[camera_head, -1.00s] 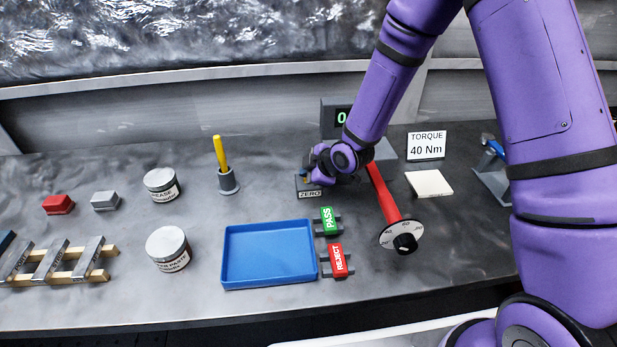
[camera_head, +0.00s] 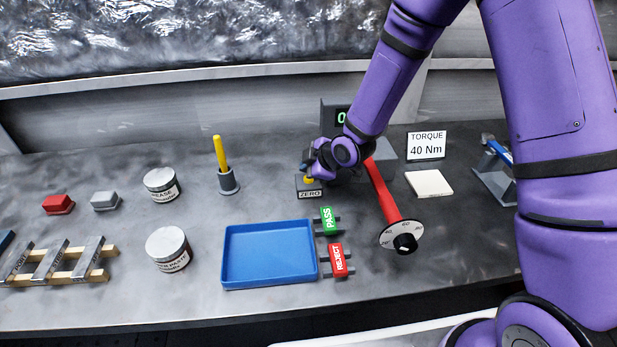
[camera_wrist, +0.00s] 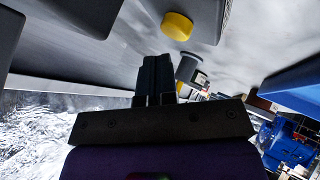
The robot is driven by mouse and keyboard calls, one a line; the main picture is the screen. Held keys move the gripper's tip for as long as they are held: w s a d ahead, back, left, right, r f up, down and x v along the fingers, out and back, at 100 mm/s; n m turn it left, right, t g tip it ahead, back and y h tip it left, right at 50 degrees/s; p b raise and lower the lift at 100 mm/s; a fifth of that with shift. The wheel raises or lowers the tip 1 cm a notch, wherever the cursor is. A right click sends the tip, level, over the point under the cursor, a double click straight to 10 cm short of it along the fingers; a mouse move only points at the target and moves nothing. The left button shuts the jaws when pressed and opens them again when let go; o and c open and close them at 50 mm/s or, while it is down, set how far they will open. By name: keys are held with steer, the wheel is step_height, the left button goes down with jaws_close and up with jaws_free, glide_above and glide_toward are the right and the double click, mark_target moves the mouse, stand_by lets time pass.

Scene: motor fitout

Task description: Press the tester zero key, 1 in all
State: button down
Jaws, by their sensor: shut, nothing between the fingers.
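The zero key is a round yellow button (camera_wrist: 176,27) on a small dark box labelled ZERO (camera_head: 309,192). In the head view the yellow of the button (camera_head: 309,180) shows just below my gripper (camera_head: 308,163). In the wrist view my gripper (camera_wrist: 157,62) is shut and empty, its fingertips close to the button with a gap visible between them in the picture. The tester (camera_head: 335,117) stands behind, its green display partly hidden by my arm; a 0 can be read.
A red torque wrench (camera_head: 383,190) with a dial lies right of the box. Green PASS (camera_head: 327,220) and red REJECT (camera_head: 338,260) tags sit in front, beside a blue tray (camera_head: 226,262). A holder with a yellow-handled tool (camera_head: 221,155) stands to the left.

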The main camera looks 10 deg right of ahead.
steer(key=shift+r, duration=0.1)
steer(key=shift+r, duration=2.4)
steer(key=shift+d+r, duration=0.1)
steer(key=shift+r, duration=0.05)
steer(key=s+d+r+m+h, duration=0.3)
steer(key=s+d+r+m, duration=0.15)
steer(key=d+r, duration=0.45)
steer(key=s+d+r+m+h, duration=0.35)
steer(key=s+d+r, duration=0.3)
steer(key=r, duration=0.45)
steer(key=s+d+r+m, duration=0.2)
steer(key=s+m, duration=0.1)
steer(key=s, duration=0.4)
steer(key=s+d+r+m+g, duration=0.1)
steer(key=s+d+r+m, duration=0.1)
steer(key=s, duration=0.5)
steer(key=s+d+r+m, duration=0.2)
steer(key=s+r+m, duration=0.1)
steer(key=s, duration=0.4)
steer(key=shift+d+r+m+g, duration=0.15)
steer(key=shift+d+m+g, duration=0.2)
steer(key=shift+m, duration=0.35)
